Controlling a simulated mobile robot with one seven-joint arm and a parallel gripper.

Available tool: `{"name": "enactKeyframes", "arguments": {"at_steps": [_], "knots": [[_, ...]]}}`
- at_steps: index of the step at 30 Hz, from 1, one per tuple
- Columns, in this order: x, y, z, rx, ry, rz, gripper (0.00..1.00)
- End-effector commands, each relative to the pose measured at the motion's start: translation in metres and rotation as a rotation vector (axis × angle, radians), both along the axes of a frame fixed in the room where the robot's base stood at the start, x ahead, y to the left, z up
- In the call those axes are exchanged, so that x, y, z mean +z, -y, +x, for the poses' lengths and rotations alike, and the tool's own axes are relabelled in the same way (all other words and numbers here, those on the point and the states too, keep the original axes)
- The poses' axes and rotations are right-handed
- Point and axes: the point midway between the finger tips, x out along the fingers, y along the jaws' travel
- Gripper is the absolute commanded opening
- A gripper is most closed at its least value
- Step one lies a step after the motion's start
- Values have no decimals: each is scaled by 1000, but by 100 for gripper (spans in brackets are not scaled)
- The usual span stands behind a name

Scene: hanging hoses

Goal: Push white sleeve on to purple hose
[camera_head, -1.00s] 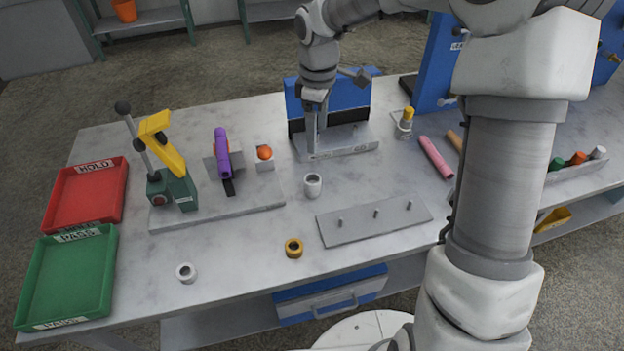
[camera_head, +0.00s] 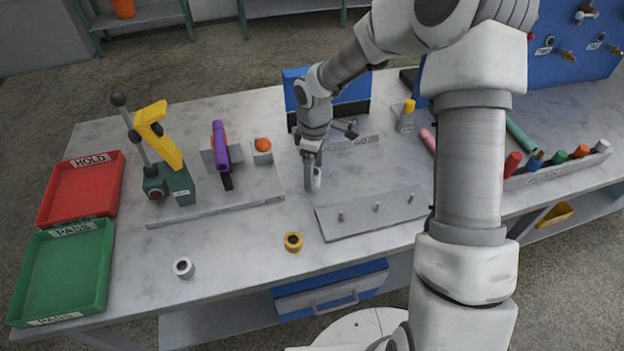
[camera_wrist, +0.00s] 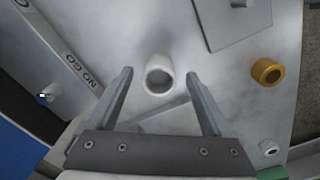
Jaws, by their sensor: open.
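A taller white sleeve (camera_head: 317,178) stands upright on the bench, partly hidden by my gripper (camera_head: 312,186). In the wrist view the white sleeve (camera_wrist: 158,86) lies between the spread fingertips of my gripper (camera_wrist: 159,74), with a gap on both sides. My gripper is open and empty. A shorter white ring (camera_head: 183,267) stands at the front left and also shows in the wrist view (camera_wrist: 267,147). The purple hose (camera_head: 219,144) is held in a grey clamp on the fixture plate, left of my gripper.
A yellow ring (camera_head: 293,242) and a plate with upright pegs (camera_head: 365,214) are close by. A green press with a yellow lever (camera_head: 170,180) stands left of the hose. The NO GO gauge (camera_head: 350,142) is just behind my gripper. Red and green trays (camera_head: 88,268) are far left.

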Motion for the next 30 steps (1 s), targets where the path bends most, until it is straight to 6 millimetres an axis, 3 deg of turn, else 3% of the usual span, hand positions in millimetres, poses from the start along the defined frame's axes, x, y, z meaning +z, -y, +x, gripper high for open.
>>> {"name": "enactKeyframes", "arguments": {"at_steps": [3, 10, 24, 30], "knots": [[-17, 0, 0, 1, -1, 2, 85], [-18, 0, 0, 0, 0, 1, 85], [-18, 0, 0, 0, 1, 2, 2], [-18, 0, 0, 0, 2, 1, 0]]}}
